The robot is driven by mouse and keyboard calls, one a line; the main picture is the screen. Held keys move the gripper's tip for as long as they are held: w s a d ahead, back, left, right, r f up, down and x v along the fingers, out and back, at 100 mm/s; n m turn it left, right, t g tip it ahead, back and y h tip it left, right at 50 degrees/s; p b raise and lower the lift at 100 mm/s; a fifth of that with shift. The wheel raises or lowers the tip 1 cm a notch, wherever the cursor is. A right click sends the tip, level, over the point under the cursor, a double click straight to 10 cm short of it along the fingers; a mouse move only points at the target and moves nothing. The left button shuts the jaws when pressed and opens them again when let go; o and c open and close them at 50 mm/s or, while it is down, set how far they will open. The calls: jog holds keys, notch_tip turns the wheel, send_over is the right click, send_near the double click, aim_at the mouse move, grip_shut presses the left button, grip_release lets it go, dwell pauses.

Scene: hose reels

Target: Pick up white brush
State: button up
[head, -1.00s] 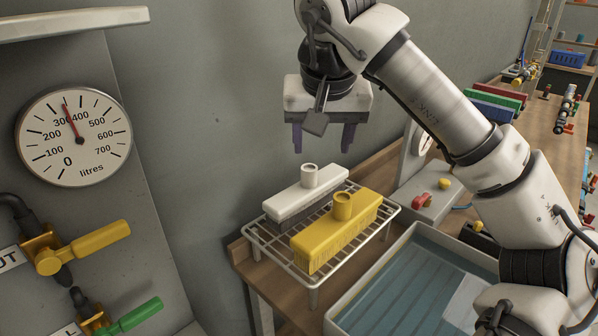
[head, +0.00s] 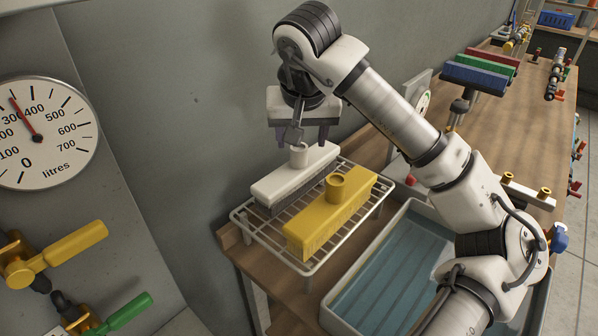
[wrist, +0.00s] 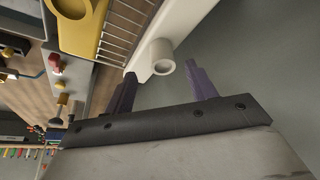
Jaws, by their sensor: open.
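The white brush (head: 282,184) lies on a wire rack (head: 248,236), its round socket (head: 299,155) standing up from its back. The yellow brush (head: 318,222) lies beside it on the rack, nearer the camera. My gripper (head: 302,138) is open, just above the white brush, its fingers on either side of the socket as seen from the head. In the wrist view, the white brush's socket (wrist: 161,57) shows just beyond the gap between the two purple fingers (wrist: 162,88). I cannot tell how far the fingertips are from the brush.
The rack stands on a wooden bench (head: 275,285) close to the grey wall. A tray of blue water (head: 385,270) is to the right, below my arm. Blue, green and red blocks (head: 480,72) stand farther back. Yellow and green valve handles (head: 70,248) are at left.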

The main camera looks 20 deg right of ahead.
aim_at(299, 149)
jog(key=shift+p+x, duration=0.85)
jog(key=shift+x, duration=1.65)
jog(key=shift+a+r, duration=0.1)
jog(key=shift+a, duration=0.05)
grip_shut()
